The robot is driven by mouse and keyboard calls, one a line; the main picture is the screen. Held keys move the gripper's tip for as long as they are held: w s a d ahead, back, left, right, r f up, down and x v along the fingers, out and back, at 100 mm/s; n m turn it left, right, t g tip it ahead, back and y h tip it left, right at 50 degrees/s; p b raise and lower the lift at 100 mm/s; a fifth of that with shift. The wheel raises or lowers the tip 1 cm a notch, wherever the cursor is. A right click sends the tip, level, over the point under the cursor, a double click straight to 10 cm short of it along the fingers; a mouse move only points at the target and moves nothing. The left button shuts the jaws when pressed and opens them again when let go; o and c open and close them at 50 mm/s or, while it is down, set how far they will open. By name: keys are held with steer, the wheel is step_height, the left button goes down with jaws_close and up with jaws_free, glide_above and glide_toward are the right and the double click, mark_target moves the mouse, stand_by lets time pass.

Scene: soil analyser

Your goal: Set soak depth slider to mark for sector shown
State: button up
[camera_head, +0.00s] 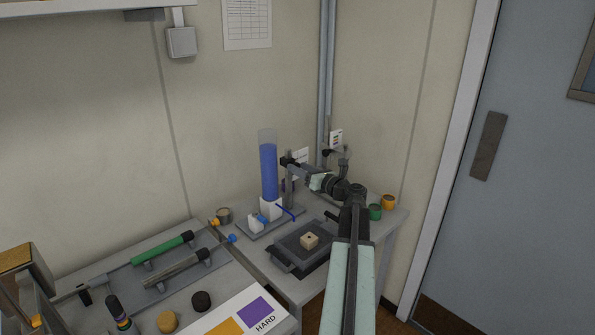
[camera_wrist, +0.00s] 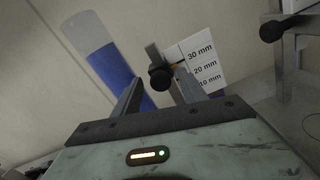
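The soak depth slider has a round black knob (camera_wrist: 160,78), seen in the wrist view beside a white scale card (camera_wrist: 198,62) marked 30 mm, 20 mm and 10 mm from top to bottom. A dark bar runs from the knob toward the card near the 30 mm line; the exact reading is unclear. My gripper (camera_wrist: 161,84) is open, its fingers apart on either side of the knob, with no clear contact. In the head view my gripper (camera_head: 290,163) is at the slider post, partly hiding it. No sector indication is readable.
A clear cylinder of blue liquid (camera_head: 268,172) stands just left of the slider. A dark tray (camera_head: 290,262) with a pale block (camera_head: 309,241) sits in front. Green (camera_head: 375,212) and orange (camera_head: 388,202) cups stand right.

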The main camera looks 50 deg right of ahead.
steer(key=s, duration=0.7)
steer(key=shift+s+a, duration=0.3)
steer(key=shift+s, duration=0.05)
